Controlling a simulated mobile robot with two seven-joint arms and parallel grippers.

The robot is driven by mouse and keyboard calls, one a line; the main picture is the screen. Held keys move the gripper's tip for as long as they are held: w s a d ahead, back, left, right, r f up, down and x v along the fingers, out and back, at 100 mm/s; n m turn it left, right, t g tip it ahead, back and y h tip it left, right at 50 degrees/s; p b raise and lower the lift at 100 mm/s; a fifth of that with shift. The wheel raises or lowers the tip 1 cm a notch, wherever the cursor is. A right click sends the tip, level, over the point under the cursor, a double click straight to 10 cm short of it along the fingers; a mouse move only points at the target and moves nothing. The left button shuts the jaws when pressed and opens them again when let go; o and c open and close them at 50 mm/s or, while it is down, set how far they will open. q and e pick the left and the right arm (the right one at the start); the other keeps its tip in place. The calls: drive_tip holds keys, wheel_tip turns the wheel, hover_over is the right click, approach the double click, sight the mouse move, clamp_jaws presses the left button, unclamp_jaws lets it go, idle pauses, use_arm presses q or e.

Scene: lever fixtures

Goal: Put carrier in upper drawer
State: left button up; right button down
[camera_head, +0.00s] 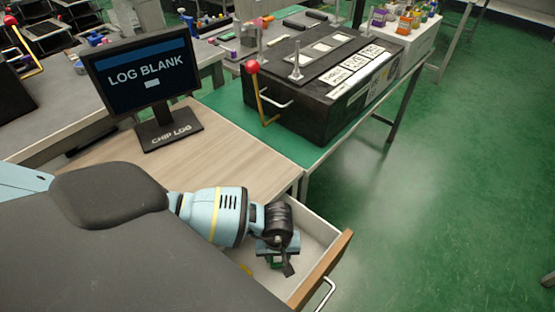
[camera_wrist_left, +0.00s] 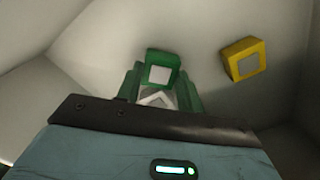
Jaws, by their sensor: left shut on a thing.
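My left gripper (camera_head: 280,262) reaches down into an open drawer (camera_head: 326,257) with pale inner walls and a wooden front. In the left wrist view, the gripper (camera_wrist_left: 158,92) is shut on a small green carrier (camera_wrist_left: 161,60) with a light grey square face. In the head view only a little green shows beneath the gripper. A yellow carrier (camera_wrist_left: 245,60) with a grey face lies apart in the drawer, to the right in the wrist view. In the head view, a bit of yellow (camera_head: 246,269) shows beside my arm. Whether the green carrier touches the drawer floor is unclear. My right gripper is out of view.
The drawer's metal handle (camera_head: 325,294) juts out at the front. Above the drawer, the wooden desk (camera_head: 110,165) carries a monitor (camera_head: 146,80) reading "LOG BLANK". A black box (camera_head: 320,85) with a red-knobbed lever (camera_head: 252,67) stands on the green bench behind. Green floor lies open at right.

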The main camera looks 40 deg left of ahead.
sight(277, 259)
use_arm(q)
drive_tip(key=shift+f, duration=0.15)
drive_tip(key=o, duration=0.8)
wheel_tip(277, 259, up, 12)
drive_tip(key=shift+r+p, duration=0.2)
drive_tip(key=shift+p, duration=0.25)
